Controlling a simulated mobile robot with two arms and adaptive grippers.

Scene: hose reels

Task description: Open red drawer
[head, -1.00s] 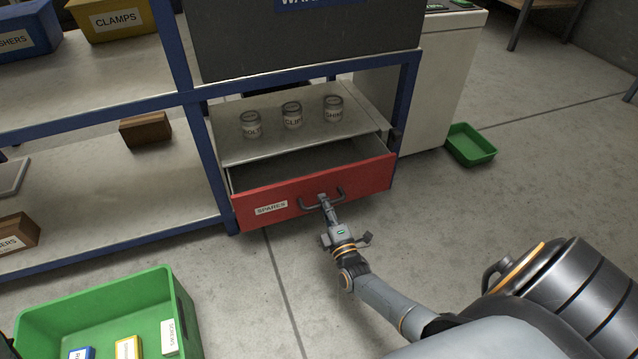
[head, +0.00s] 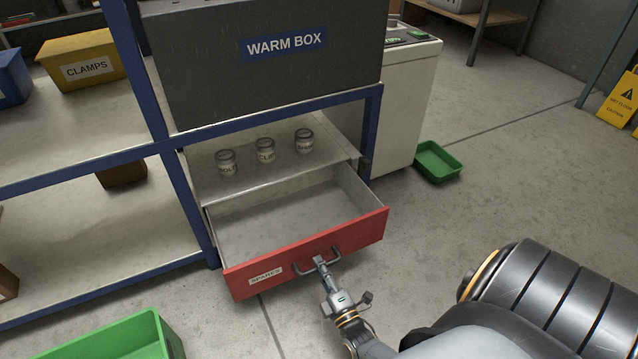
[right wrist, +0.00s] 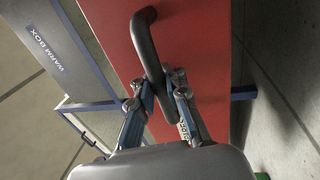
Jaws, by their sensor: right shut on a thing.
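The red drawer (head: 308,251), labelled SPARES, stands pulled well out of the unit under the shelf frame. Its grey inside shows and looks empty in the part I can see. My right gripper (head: 320,262) is shut on the drawer's dark handle (head: 333,252). In the right wrist view the fingers (right wrist: 160,92) close around the bar of the handle (right wrist: 148,50), in front of the red drawer front (right wrist: 200,50). My left gripper is not in view.
Several labelled jars (head: 265,151) stand on the surface above the drawer. A grey WARM BOX (head: 285,80) sits over them. A green tray (head: 437,162) lies on the floor at the right, and a green crate (head: 150,340) is at the lower left.

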